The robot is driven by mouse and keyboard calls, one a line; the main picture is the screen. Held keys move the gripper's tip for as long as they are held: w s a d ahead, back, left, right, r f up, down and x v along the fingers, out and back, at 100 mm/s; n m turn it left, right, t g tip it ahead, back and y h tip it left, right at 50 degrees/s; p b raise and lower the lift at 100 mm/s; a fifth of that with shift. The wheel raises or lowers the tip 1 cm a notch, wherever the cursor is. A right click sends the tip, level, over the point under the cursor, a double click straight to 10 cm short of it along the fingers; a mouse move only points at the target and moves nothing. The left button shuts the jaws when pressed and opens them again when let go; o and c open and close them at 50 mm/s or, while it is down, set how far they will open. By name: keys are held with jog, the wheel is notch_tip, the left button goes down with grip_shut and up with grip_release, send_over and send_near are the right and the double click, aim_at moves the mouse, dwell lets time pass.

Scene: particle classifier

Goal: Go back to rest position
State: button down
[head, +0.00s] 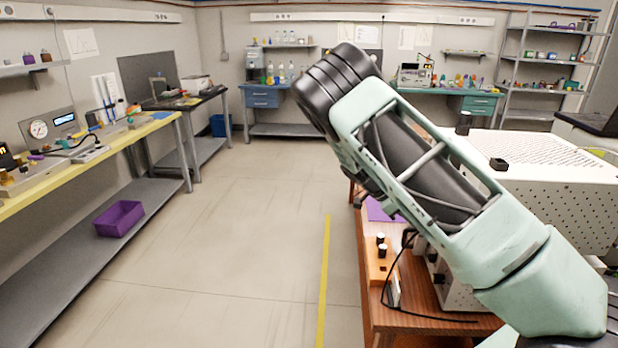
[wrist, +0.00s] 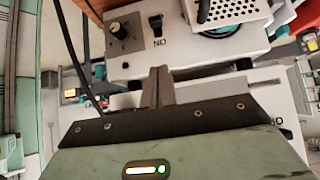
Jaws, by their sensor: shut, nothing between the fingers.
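My gripper (wrist: 159,84) shows in the wrist view with its two fingers together and nothing between them. The fingertips are in front of a white control panel (wrist: 190,40) with a black and yellow knob (wrist: 122,31) and a black switch (wrist: 155,22) beside an "ON" label. I cannot tell whether the fingertips touch the panel. In the head view my arm is raised across the right side, bent at a dark joint, and it hides my gripper and part of the table behind it.
A brown table (head: 385,310) at the right carries a perforated white machine (head: 545,165) and a wooden block with black knobs (head: 380,262). A long bench (head: 160,128) lines the left, with a purple bin (head: 120,218) on its lower shelf. The floor (head: 230,240) between is clear.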

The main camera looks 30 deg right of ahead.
jog(key=s+a+r+n+t+y, duration=0.1)
jog(key=s+a+r+n+y, duration=0.1)
jog(key=a+n, duration=0.5)
jog(key=s+a+r+n+t+y, duration=0.1)
jog(key=s+a+n+y, duration=0.15)
jog(key=a, duration=0.95)
jog(key=s+a+r+n+t+y, duration=0.1)
jog(key=s+a+r+n+y, duration=0.15)
jog(key=a+n, duration=0.45)
jog(key=s+a+r+n, duration=0.3)
jog(key=s+a+n, duration=0.4)
jog(key=s, duration=0.3)
jog(key=s+a+r+n+t+y, duration=0.1)
jog(key=s+a+r+n, duration=0.3)
jog(key=s+a+n, duration=0.4)
jog(key=shift+s+r+t, duration=0.3)
jog(key=shift+s, duration=0.6)
jog(key=shift+n, duration=0.25)
